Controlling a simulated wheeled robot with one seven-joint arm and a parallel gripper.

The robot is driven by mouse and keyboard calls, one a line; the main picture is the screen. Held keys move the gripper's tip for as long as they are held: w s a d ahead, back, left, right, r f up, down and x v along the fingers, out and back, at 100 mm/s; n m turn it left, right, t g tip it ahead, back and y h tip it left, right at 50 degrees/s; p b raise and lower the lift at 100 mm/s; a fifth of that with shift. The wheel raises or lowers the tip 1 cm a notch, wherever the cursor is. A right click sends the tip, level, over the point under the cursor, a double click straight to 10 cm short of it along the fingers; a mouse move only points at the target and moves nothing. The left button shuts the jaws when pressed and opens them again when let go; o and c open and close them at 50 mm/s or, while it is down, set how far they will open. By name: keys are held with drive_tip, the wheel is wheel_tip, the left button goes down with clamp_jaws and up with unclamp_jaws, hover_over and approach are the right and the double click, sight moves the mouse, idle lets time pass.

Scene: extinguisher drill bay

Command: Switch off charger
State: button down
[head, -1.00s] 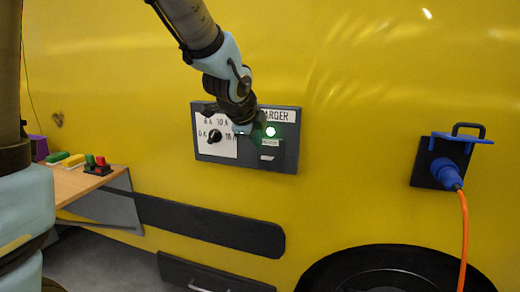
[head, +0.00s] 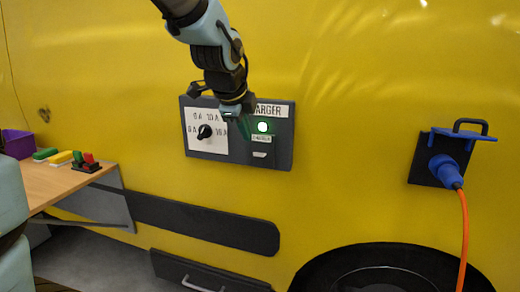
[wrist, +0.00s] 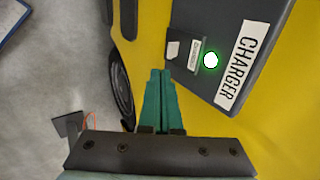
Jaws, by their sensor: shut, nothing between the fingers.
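The charger (head: 276,150) is a dark grey panel on a yellow wall, headed CHARGER, with a lit green lamp (head: 263,127). A black rotary knob (head: 205,131) sits on its white dial plate with amp markings; its exact setting is too small to tell. A small label and a pale rectangular piece (head: 260,154) are below the lamp. My gripper (head: 247,126) is in front of the panel's upper middle, between knob and lamp. In the wrist view, the green fingers (wrist: 158,73) are together and empty, pointing at the panel's edge, with the lit lamp (wrist: 211,60) to their right. Contact cannot be told.
A blue plug (head: 445,172) with an orange cable sits in a wall socket at the right. A wooden shelf (head: 60,192) with small coloured items is at the left. A dark rail (head: 205,222) and a wheel arch (head: 390,265) are below the panel.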

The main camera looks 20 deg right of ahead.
drive_tip(key=shift+d, duration=0.1)
idle(0.3)
approach(261, 162)
wheel_tip(261, 162, down, 3)
drive_tip(key=shift+w+d+f+p, duration=0.55)
drive_tip(key=shift+w+d+p, duration=0.1)
drive_tip(key=shift+w+p, duration=0.25)
drive_tip(key=shift+w+d+f, duration=0.35)
drive_tip(key=shift+w+d, duration=0.1)
